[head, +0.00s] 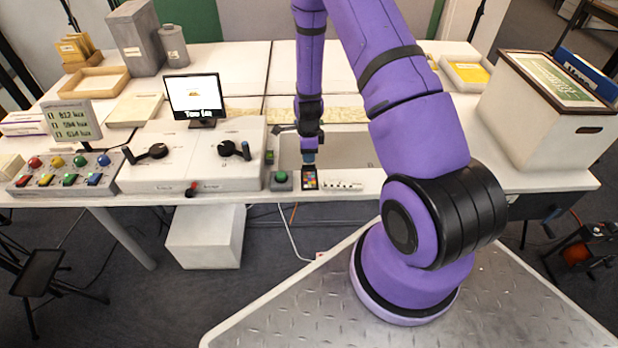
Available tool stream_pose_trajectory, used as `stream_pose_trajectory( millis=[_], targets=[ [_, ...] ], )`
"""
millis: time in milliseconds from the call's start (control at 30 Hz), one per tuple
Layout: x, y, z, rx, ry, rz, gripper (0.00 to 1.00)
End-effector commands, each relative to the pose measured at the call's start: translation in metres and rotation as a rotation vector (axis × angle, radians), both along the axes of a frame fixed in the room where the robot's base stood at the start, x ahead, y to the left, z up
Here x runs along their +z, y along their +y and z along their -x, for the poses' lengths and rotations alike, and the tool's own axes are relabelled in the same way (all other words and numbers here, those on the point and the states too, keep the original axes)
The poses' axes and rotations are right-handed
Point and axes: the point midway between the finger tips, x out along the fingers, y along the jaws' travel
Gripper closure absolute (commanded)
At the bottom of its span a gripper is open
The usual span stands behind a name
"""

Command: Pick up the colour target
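The colour target (310,180) is a small dark card with a grid of coloured squares, near the table's front edge. My gripper (309,161) is at the end of the purple arm and points down just above or at the card's far edge. The fingers are small and dark here, so I cannot tell whether they are open, shut or touching the card.
A green button box (281,180) stands close on the left and a small white strip (342,187) on the right. A recessed tray (350,150) lies behind. A white lever console (190,170) is further left, and a lidded white box (550,120) stands at right.

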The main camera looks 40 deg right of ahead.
Motion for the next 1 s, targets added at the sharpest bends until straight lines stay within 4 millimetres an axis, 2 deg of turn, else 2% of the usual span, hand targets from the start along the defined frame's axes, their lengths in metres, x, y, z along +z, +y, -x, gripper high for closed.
stream_pose_trajectory(
  millis=[300, 633, 667, 800, 1000],
  targets=[
    [-0.040, 0.001, 0.002, 0.000, 0.003, -0.002, 0.67],
    [-0.046, 0.001, 0.001, -0.001, 0.000, -0.001, 0.67],
    [-0.046, 0.001, 0.001, -0.001, 0.000, -0.001, 0.69],
    [-0.046, 0.001, 0.001, -0.001, 0.001, -0.001, 1.00],
    [-0.046, 0.001, 0.001, -0.001, 0.001, -0.001, 1.00]
  ],
)
